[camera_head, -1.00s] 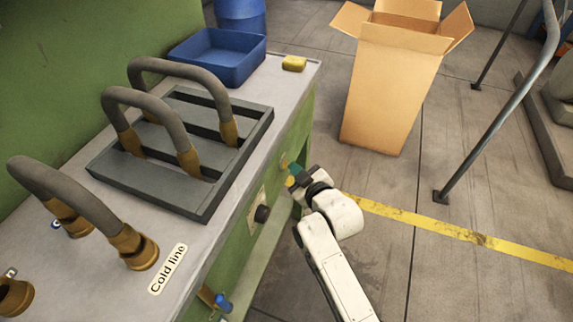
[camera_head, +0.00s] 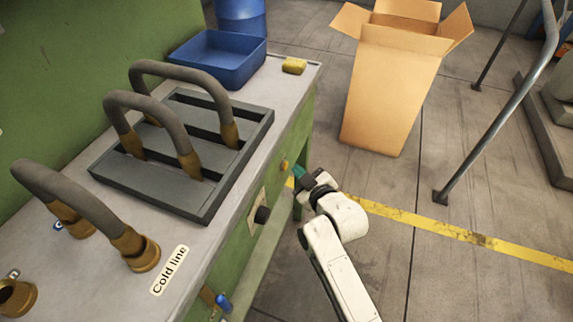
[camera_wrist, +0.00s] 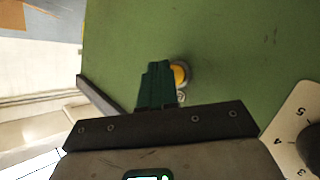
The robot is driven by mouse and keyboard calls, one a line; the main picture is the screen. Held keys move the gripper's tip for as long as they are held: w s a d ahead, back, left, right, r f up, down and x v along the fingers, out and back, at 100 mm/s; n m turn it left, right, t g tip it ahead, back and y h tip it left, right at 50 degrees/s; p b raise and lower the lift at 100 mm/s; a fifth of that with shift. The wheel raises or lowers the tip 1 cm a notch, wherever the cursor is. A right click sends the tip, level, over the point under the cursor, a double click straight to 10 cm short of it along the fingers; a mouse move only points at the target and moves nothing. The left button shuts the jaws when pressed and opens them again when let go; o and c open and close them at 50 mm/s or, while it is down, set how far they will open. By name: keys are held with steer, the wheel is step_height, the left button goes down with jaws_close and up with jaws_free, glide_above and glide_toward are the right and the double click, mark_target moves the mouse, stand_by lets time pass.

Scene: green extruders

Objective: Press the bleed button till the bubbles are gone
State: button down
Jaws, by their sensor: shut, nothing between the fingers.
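The bleed button looks to be the small round yellow button (camera_head: 284,165) on the green front panel, below the bench top. It also shows in the wrist view (camera_wrist: 181,74), set in a ring. My gripper (camera_head: 298,173) is shut and empty, its dark green fingers close to the panel at the button's right. In the wrist view the fingers (camera_wrist: 158,68) lie just left of the button and partly cover its ring. I cannot tell whether they touch the panel. No bubbles can be made out in either view.
A black knob (camera_head: 262,215) with a numbered plate (camera_wrist: 295,135) sits on the same panel. A grey tray (camera_head: 130,178) with hoses, a blue bin (camera_head: 218,58) and a yellow sponge (camera_head: 294,66) are on the bench. A cardboard box (camera_head: 393,95) stands on the floor.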

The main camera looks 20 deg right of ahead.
steer(key=shift+d, duration=0.1)
steer(key=shift+s+d, duration=0.75)
steer(key=shift+d, duration=0.25)
steer(key=shift+s+d, duration=0.75)
steer(key=shift+d, duration=0.25)
